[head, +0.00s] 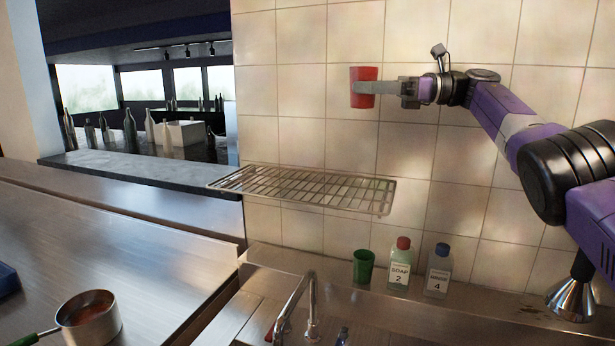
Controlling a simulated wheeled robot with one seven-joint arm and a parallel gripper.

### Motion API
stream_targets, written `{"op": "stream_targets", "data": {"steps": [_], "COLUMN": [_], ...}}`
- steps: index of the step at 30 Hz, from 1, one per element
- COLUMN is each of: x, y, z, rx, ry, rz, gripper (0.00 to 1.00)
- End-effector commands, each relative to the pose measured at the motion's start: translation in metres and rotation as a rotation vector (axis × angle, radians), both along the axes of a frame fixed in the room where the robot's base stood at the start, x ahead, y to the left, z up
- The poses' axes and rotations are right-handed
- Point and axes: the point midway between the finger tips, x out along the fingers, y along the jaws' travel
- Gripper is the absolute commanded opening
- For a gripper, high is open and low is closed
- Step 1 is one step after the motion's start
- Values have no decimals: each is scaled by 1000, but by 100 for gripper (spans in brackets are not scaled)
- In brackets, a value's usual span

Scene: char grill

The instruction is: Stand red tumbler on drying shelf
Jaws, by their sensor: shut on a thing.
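The red tumbler (363,74) is held upright in the head view, high in front of the tiled wall. My gripper (364,88) reaches in from the right and is shut on it; a grey finger crosses its front. The drying shelf (300,188) is a wire rack on the wall, below and to the left of the tumbler. The shelf is bare. The tumbler is clear of the shelf, above the level of its right part.
Below the shelf, a green tumbler (363,266), a soap bottle (399,264) and a second bottle (438,272) stand on the ledge behind the faucet (302,305). A saucepan (89,318) sits on the steel counter (130,240). Bottles stand on the far-left sill.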

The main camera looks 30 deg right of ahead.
Motion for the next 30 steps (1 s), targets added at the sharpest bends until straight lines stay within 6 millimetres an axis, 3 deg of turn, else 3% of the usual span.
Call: {"op": "stream_targets", "data": {"steps": [21, 30], "x": [0, 0], "y": [0, 0], "z": [-140, -165], "rx": [2, 1], "ry": [1, -1], "rz": [0, 0], "gripper": [5, 5]}}
